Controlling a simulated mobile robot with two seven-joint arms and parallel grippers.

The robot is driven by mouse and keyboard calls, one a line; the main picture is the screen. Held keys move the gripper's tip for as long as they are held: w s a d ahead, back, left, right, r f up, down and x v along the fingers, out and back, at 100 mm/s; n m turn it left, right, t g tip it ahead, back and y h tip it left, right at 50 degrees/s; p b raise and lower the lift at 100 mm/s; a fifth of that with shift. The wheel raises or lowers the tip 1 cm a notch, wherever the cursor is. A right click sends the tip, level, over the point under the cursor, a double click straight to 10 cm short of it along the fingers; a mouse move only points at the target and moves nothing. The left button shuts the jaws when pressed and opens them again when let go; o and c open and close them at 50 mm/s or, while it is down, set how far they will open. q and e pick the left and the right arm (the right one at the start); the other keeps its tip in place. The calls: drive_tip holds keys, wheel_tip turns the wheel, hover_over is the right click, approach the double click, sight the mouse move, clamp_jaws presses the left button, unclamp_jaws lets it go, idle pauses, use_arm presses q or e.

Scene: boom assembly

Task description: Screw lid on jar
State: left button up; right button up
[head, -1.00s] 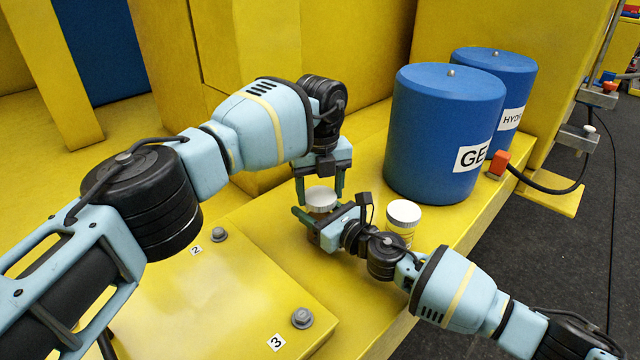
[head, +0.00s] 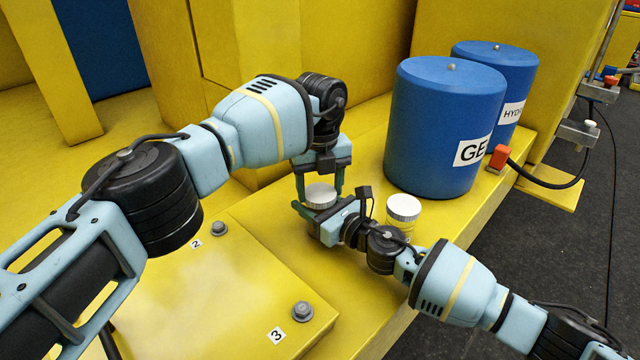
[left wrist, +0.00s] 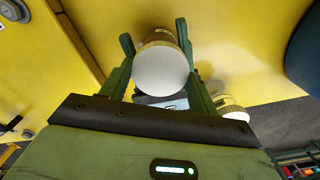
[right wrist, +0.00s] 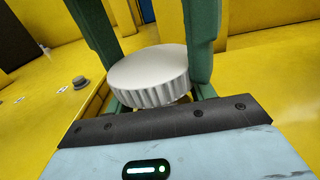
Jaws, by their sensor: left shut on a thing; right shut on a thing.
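A ribbed white lid (head: 320,192) sits between the fingers of my left gripper (head: 320,188), which points down from above and is shut on it. The lid's flat top faces the camera in the left wrist view (left wrist: 162,72), and its ribbed side shows in the right wrist view (right wrist: 150,75). Just under it, my right gripper (head: 312,212) comes in from the right and is shut on the jar. The jar's labelled side (left wrist: 158,38) shows beyond the lid in the left wrist view. Fingers and lid hide most of it. I cannot tell how far the lid is threaded.
A second jar (head: 403,212) with a white lid stands just right of my grippers, close to the right arm. Two blue drums (head: 440,130) stand behind it. A yellow panel (head: 170,290) with bolts lies at front left. The ledge's right edge drops to dark floor.

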use_arm(q)
drive_tip(key=shift+f, duration=0.25)
drive_tip(key=o, duration=0.9)
drive_tip(key=shift+o, duration=0.2)
drive_tip(key=shift+r, duration=0.15)
drive_tip(key=shift+r, duration=2.15)
drive_tip(key=shift+c, duration=0.4)
drive_tip(key=n, duration=0.1)
drive_tip(key=r+n, duration=0.1)
drive_tip(key=n, duration=0.3)
drive_tip(key=shift+r, duration=0.35)
drive_tip(key=n, duration=0.1)
drive_tip(key=r+n, duration=0.1)
drive_tip(key=n, duration=0.3)
drive_tip(key=shift+r, duration=0.25)
